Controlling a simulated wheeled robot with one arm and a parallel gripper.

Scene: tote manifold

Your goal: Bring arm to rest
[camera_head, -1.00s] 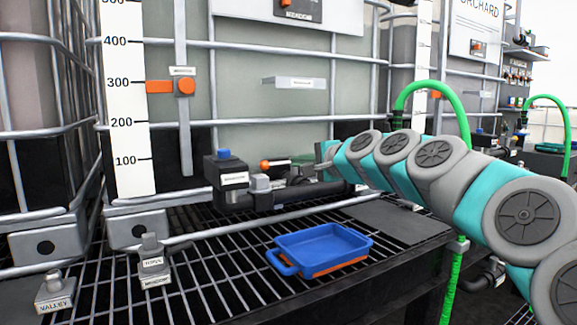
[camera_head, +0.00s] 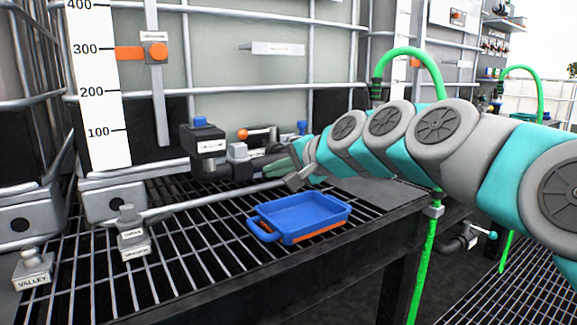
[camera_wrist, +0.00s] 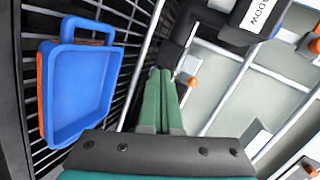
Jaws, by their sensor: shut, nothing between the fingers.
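My teal and grey arm reaches in from the right in the head view. My gripper (camera_head: 272,168) is at its end, in front of the black pipe fittings and above the black grating. In the wrist view, its two green fingers (camera_wrist: 160,75) lie together with nothing between them. The fingers are clear of the blue tray, which lies below and in front of them in the head view.
A blue tray (camera_head: 303,212) with an orange underside rests on the grating (camera_head: 190,262). A black valve block (camera_head: 208,147) and an orange-knobbed lever (camera_head: 243,134) stand behind. Small labelled pedestals (camera_head: 133,235) stand at left. A green hose (camera_head: 425,60) arches behind my arm.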

